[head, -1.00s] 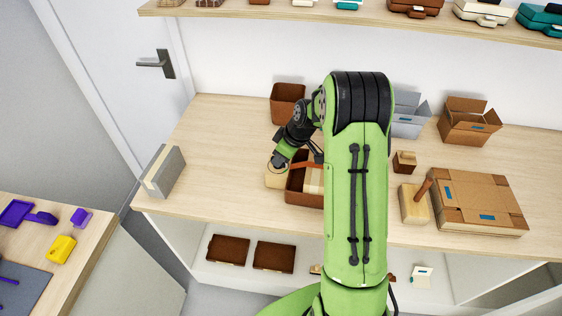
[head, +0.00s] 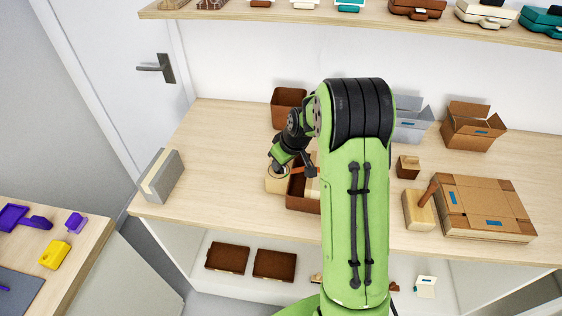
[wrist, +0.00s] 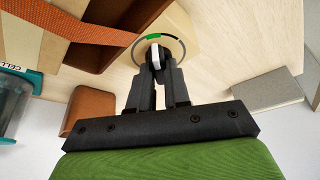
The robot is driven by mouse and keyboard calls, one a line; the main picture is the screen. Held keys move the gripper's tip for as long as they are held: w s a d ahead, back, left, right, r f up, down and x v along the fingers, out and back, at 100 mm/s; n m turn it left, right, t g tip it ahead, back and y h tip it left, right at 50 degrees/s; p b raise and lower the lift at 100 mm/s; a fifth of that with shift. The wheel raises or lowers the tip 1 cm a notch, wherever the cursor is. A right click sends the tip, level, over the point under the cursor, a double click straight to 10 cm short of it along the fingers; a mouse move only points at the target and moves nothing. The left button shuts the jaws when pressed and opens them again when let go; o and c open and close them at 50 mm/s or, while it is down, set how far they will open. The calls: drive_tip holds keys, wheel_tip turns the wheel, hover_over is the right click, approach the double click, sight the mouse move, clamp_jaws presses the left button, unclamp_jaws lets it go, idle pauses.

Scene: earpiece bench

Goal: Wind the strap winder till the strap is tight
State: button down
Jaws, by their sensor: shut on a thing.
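The strap winder (head: 277,184) is a cream block at the left end of an open brown box (head: 303,203) on the bench. In the wrist view the winder's block (wrist: 185,32) carries a round ring with a green part and a dark part. My gripper (wrist: 157,68) is shut on the winder's knob (wrist: 154,50), which shows black and white between the fingers. The gripper also shows in the head view (head: 277,168), over the winder. The orange strap (wrist: 65,22) crosses the brown box in a slight curve. My arm hides part of the box in the head view.
A tall brown bin (head: 288,106) stands behind. A grey bookend-like block (head: 163,176) is at the left. Open cartons (head: 472,125), a flat carton (head: 485,207) and a wooden block with a handle (head: 418,210) lie right. The bench between grey block and winder is clear.

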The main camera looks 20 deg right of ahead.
drive_tip(key=shift+s+a+f, duration=0.1)
drive_tip(key=shift+s+f, duration=0.1)
drive_tip(key=shift+f, duration=0.1)
drive_tip(key=c, duration=1.2)
unclamp_jaws()
drive_tip(key=shift+o, duration=0.6)
drive_tip(key=shift+w, duration=0.25)
drive_tip(key=p+v, duration=0.2)
drive_tip(key=v, duration=1.3)
drive_tip(key=shift+r, duration=0.4)
